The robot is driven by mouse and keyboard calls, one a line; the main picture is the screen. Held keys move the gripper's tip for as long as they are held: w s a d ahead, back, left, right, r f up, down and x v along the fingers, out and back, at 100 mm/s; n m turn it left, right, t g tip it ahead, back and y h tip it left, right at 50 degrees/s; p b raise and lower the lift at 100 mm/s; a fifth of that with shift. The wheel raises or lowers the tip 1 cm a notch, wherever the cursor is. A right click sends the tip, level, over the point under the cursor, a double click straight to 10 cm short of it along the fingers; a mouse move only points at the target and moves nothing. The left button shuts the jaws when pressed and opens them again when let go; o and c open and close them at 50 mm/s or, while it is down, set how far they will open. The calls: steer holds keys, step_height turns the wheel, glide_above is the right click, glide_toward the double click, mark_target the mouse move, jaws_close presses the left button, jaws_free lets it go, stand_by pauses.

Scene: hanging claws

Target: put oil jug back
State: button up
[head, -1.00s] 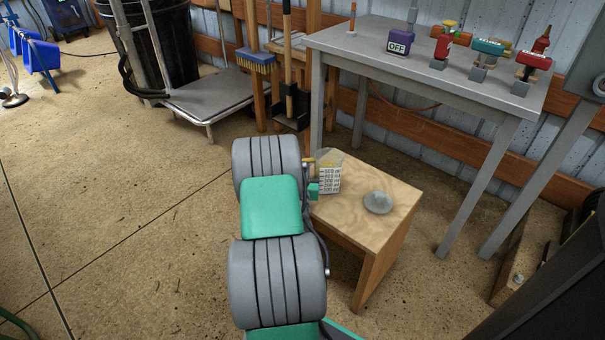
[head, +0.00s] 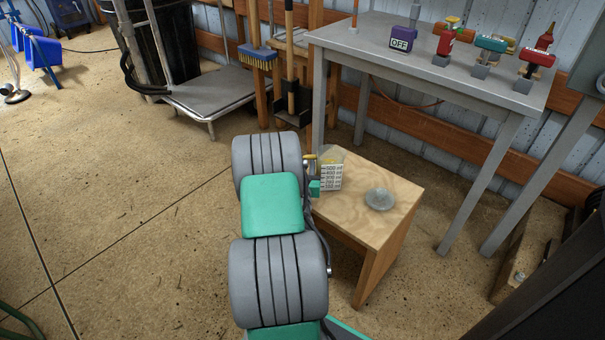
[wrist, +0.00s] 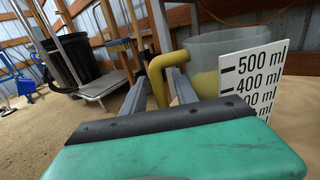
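The oil jug (head: 332,171) is a clear container with a white measuring label and a yellow handle. It stands upright on a low wooden stool (head: 404,214). In the wrist view the jug (wrist: 215,62) is close up, with some yellow oil inside. My gripper (wrist: 157,78) is at the jug's handle, with its two grey fingers on either side of the yellow tube. Hardly any gap shows, but I cannot tell whether the fingers press on it. In the head view my arm hides most of the gripper.
A round grey dish (head: 380,199) is on the stool, right of the jug. A grey metal table (head: 425,65) behind holds a purple OFF block (head: 403,39) and several clamped tools. A cart (head: 210,92) and brooms stand at the back.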

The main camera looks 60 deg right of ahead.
steer(key=b+v, duration=0.3)
steer(key=v, duration=0.8)
steer(key=w+a+m+g+y, duration=0.2)
steer(key=w+a+m+y, duration=0.35)
steer(key=a+m, duration=0.6)
steer(key=w+a+m+g+y, duration=0.1)
steer(key=w+a+m+y, duration=0.45)
steer(key=a+m, duration=0.55)
steer(key=s+a+r+g+y, duration=0.1)
steer(key=s+a, duration=0.3)
steer(key=a, duration=0.5)
steer(key=s+a+r+g+y, duration=0.1)
steer(key=s+a+y, duration=0.3)
steer(key=a, duration=0.6)
steer(key=shift+a+r+m+g, duration=0.15)
steer(key=shift+r+m+g, duration=0.25)
steer(key=shift+m+g, duration=0.1)
